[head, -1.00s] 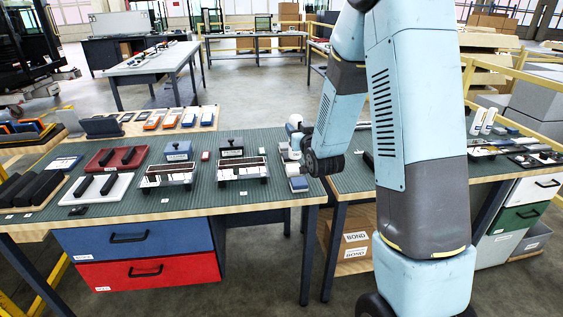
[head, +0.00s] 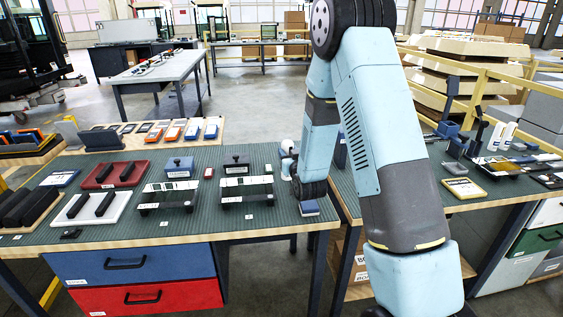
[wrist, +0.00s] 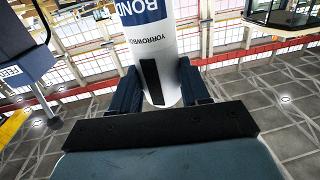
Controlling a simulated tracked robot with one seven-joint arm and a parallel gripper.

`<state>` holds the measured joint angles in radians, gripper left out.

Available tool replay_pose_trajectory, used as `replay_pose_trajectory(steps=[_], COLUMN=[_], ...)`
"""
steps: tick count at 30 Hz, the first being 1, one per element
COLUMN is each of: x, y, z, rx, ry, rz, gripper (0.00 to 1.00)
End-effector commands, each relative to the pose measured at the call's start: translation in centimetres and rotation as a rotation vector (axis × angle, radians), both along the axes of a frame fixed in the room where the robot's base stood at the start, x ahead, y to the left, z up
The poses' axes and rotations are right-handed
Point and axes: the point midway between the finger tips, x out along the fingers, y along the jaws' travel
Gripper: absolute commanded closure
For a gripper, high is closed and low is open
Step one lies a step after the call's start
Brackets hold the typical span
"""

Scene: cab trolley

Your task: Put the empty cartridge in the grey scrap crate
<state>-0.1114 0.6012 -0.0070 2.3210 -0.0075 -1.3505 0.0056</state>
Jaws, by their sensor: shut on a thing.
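In the wrist view my gripper (wrist: 158,88) is shut on a white cartridge (wrist: 185,42) with a blue BOND label and a dark strip down its side. The cartridge points away from the jaws, and its far end is cut off by the top edge. In the head view my gripper and the held cartridge cannot be made out; my arm covers part of the bench there. Below the right bench is a grey box front (head: 495,262); I cannot tell whether it is the scrap crate.
Two white cylinders (head: 501,135) stand on the right bench among trays and small parts. The left bench (head: 270,222) holds trays, dark blocks and two clear-topped fixtures. Blue and red drawers (head: 130,262) hang below it. Yellow rails and stacked pallets are behind the right bench.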

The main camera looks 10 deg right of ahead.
Motion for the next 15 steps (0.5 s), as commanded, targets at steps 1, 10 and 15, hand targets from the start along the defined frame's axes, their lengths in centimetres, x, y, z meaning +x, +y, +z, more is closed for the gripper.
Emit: replay_pose_trajectory(steps=[1,10,15], x=[0.1,0.5,0.4], y=[0.2,1.5,1.8], z=[-0.4,-1.7,-3.7], rx=[0.0,-0.001,-0.001], ry=[-0.001,-0.001,0.001], rz=[0.001,0.014,0.019], gripper=[0.99,0.99,0.99])
